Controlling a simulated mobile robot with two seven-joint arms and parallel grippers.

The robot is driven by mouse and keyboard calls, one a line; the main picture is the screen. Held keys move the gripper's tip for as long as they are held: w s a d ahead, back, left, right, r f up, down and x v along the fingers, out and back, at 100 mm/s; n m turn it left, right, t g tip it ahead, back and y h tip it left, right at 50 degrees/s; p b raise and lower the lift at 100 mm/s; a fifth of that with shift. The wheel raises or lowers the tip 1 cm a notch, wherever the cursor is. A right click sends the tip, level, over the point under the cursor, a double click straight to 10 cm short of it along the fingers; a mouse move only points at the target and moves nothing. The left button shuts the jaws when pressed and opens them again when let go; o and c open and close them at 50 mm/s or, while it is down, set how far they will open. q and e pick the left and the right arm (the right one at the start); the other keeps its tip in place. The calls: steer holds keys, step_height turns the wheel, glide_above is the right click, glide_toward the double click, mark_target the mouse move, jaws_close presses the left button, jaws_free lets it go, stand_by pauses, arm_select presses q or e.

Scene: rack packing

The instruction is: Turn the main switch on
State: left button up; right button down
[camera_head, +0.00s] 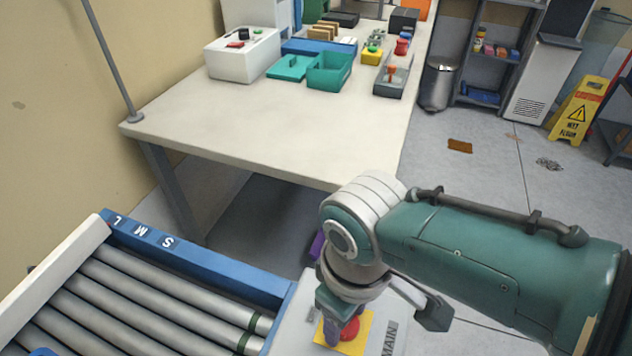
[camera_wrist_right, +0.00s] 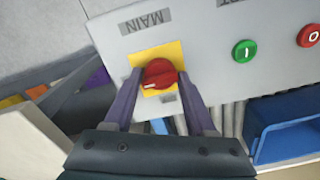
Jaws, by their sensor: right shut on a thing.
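The main switch is a red rotary knob (camera_wrist_right: 159,74) on a yellow plate (camera_wrist_right: 147,56), with the label MAIN (camera_wrist_right: 146,20) on a light grey panel. In the right wrist view the fingers of my right gripper (camera_wrist_right: 160,85) stand on both sides of the knob and are shut on it. In the head view the red knob (camera_head: 350,329) and yellow plate (camera_head: 359,341) show at the bottom, partly hidden by my right gripper (camera_head: 341,328). My left gripper is not in view.
A green button (camera_wrist_right: 244,51) and a red button (camera_wrist_right: 308,36) sit on the same panel. A roller conveyor (camera_head: 150,300) with a blue rail marked L, M, S lies to the left. A table (camera_head: 270,130) with bins stands behind; its near part is clear.

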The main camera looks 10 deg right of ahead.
steer(key=shift+m, duration=0.3)
steer(key=shift+c, duration=1.5)
jaws_free()
steer(key=shift+r, duration=0.1)
step_height(320, 180, up, 9)
steer(key=p, duration=0.4)
steer(key=shift+r+p, duration=0.1)
steer(key=shift+p, duration=0.25)
steer(key=shift+r, duration=0.3)
